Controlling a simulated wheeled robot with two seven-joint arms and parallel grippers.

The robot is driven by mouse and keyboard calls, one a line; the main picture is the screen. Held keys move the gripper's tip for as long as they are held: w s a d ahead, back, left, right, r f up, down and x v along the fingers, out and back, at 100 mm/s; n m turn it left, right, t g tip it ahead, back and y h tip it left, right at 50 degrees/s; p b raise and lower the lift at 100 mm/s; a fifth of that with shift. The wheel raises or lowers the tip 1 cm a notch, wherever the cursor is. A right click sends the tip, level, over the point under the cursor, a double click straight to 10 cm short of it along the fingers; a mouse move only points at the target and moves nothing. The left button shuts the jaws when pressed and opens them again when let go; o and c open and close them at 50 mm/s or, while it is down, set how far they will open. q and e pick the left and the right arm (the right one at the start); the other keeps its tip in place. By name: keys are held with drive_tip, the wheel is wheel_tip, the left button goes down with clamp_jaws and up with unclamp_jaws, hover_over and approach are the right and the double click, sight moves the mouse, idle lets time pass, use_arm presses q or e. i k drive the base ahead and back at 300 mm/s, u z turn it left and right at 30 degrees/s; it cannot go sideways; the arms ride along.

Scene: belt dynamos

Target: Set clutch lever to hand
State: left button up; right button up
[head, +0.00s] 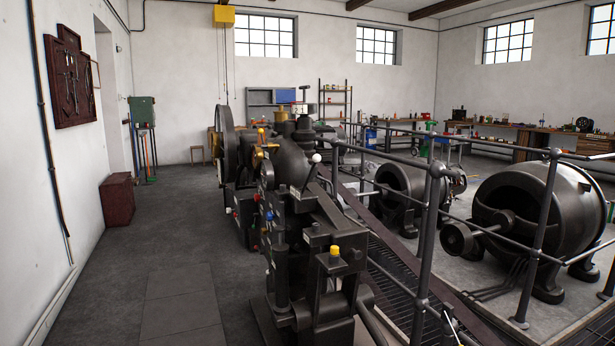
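A lever with a white ball knob (316,158) stands up from the dark machine in the middle of the head view, tilted to the right. I cannot tell whether it is the clutch lever, and no position marking can be read. A yellow-capped part (334,251) sits on the nearest block of the machine. Small blue, red and yellow parts show on the machine's left side. A thin pale-tipped rod (448,311) shows at the bottom, partly cut off. Neither of my grippers is in view.
A pipe railing (427,235) runs along the machine's right side beside a grated walkway (400,275). Two large dark dynamos (540,215) stand beyond it. The floor (110,280) to the left is clear, with a brown box (118,199) by the wall.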

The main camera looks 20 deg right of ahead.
sight(316, 158)
drive_tip(key=z, duration=0.2)
drive_tip(key=i, duration=1.05)
drive_tip(key=z, duration=0.3)
